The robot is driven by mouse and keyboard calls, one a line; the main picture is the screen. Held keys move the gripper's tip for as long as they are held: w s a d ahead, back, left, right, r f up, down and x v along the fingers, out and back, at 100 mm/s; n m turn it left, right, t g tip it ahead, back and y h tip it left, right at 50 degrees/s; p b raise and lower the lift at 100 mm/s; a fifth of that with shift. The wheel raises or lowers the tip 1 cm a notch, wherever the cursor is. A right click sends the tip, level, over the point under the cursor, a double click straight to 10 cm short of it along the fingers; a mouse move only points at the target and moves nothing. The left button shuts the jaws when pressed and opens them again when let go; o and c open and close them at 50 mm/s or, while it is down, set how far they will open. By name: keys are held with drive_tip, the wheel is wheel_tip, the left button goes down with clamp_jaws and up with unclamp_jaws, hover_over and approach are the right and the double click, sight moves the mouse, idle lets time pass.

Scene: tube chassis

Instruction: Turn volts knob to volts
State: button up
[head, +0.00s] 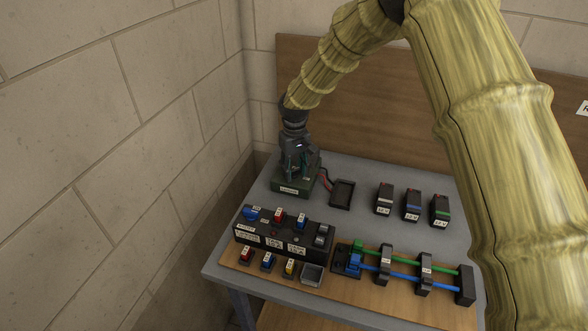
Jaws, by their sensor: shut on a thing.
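A dark green box (290,187) with a white label on its front stands at the back left of the grey table. My gripper (299,172) points down onto the top of this box, with its fingers shut at the top face. It appears shut on the volts knob there, but the fingers hide the knob and its setting. The label is too small to read.
A black tray (342,194) sits right of the box, with leads running between them. Several battery blocks (412,206) stand further right.

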sight(295, 169)
drive_tip(key=n, duration=0.4)
drive_tip(key=shift+w+d+n, duration=0.15)
drive_tip(key=shift+n, duration=0.25)
drive_tip(key=shift+w+n, duration=0.1)
drive_tip(key=shift+n, duration=2.1)
drive_tip(key=o, duration=1)
wheel_tip(295, 169, up, 12)
drive_tip(key=shift+f, duration=0.1)
